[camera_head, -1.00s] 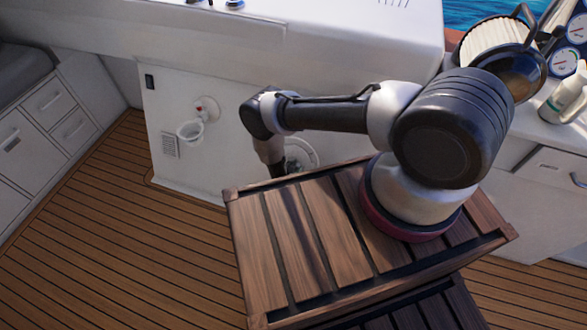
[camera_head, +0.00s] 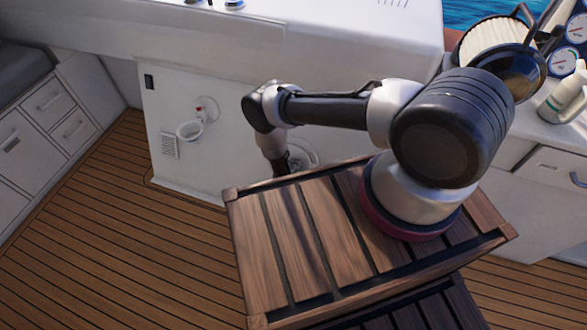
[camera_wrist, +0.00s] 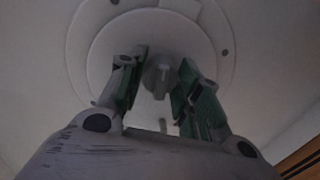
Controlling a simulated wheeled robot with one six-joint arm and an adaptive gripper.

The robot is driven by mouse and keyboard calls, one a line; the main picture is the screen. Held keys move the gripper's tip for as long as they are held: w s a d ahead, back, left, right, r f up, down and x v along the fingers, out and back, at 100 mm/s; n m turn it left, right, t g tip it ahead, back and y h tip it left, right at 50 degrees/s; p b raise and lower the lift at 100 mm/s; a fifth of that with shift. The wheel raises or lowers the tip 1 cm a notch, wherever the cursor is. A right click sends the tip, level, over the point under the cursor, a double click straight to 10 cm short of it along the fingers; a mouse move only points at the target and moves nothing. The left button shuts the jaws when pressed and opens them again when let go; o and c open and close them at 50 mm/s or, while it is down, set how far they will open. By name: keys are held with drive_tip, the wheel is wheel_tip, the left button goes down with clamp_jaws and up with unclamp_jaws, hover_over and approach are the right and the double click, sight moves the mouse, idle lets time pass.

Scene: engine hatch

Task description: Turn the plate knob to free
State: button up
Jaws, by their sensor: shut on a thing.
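The round pale plate (camera_wrist: 108,48) fills the upper part of the wrist view, set in a wider ring with small dark screw holes. The grey plate knob (camera_wrist: 158,80) is at its middle. My gripper (camera_wrist: 163,66) has its green-padded fingers on either side of the knob and is shut on it. The exact contact is dim and blurred. In the head view, part of the plate (camera_head: 309,153) shows low on the white panel, to the right of my wrist. The knob and my fingers are hidden there.
Grey-white drawers (camera_head: 45,110) stand at the left. The planked floor (camera_head: 120,240) is clear.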

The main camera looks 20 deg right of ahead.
drive_tip(key=shift+m, duration=1)
drive_tip(key=o, duration=1)
drive_tip(key=shift+o, duration=0.2)
drive_tip(key=shift+s, duration=0.1)
drive_tip(key=v, duration=1.1)
drive_tip(key=shift+s+r, duration=0.25)
drive_tip(key=shift+s, duration=0.05)
drive_tip(key=shift+a, duration=0.2)
